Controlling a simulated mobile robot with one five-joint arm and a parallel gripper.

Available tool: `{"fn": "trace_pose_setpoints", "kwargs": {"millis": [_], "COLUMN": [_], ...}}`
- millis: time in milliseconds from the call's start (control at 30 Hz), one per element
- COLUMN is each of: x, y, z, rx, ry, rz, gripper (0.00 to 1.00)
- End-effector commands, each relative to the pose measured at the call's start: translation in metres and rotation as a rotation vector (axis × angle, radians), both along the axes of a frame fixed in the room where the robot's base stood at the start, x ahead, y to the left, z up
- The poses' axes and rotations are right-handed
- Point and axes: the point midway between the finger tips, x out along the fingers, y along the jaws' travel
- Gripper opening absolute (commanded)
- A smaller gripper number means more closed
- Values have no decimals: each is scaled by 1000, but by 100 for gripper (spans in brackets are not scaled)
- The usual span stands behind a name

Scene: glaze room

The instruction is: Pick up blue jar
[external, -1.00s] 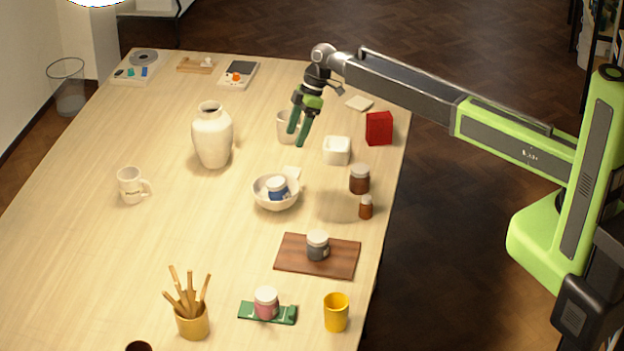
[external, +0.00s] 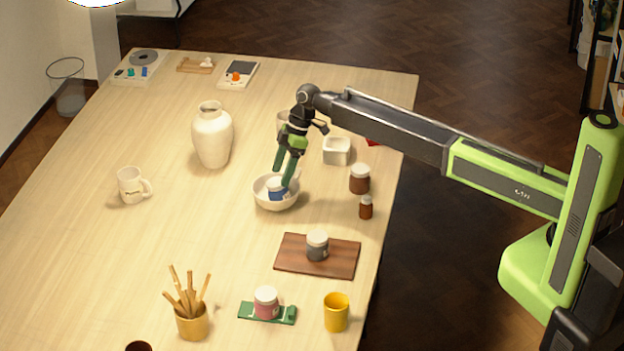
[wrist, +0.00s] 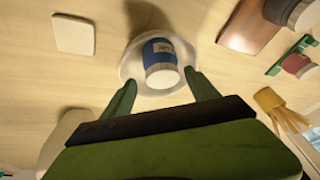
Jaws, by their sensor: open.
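The blue jar (external: 275,190) has a white lid and stands in a white bowl (external: 288,203) on the table. In the wrist view the blue jar (wrist: 158,54) shows in the bowl (wrist: 127,69), ahead of and between my fingers. My gripper (external: 284,176) has green fingers and points down over the bowl, close to the jar's lid. It also shows in the wrist view (wrist: 162,92), its fingers spread apart with nothing between the tips. In the external view the fingers partly cover the jar, and I cannot tell whether they touch it.
A white square dish (external: 337,151), a dark brown jar (external: 359,180) and a small amber bottle (external: 366,208) stand right of the bowl. A grey jar sits on a brown board (external: 290,262) in front. A white vase (external: 212,138) stands to the left.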

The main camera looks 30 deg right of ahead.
Motion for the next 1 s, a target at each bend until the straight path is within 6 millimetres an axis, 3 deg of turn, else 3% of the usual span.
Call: {"fn": "trace_pose_setpoints", "kwargs": {"millis": [133,400,667,1000], "x": [-1,-4,-4,-4], "y": [2,18,20,19], "z": [-7,-48,-46,-46], "rx": [0,0,0,0], "ry": [0,0,0,0], "rz": [0,-1,-1,-1], "gripper": [69,69,67,23]}}
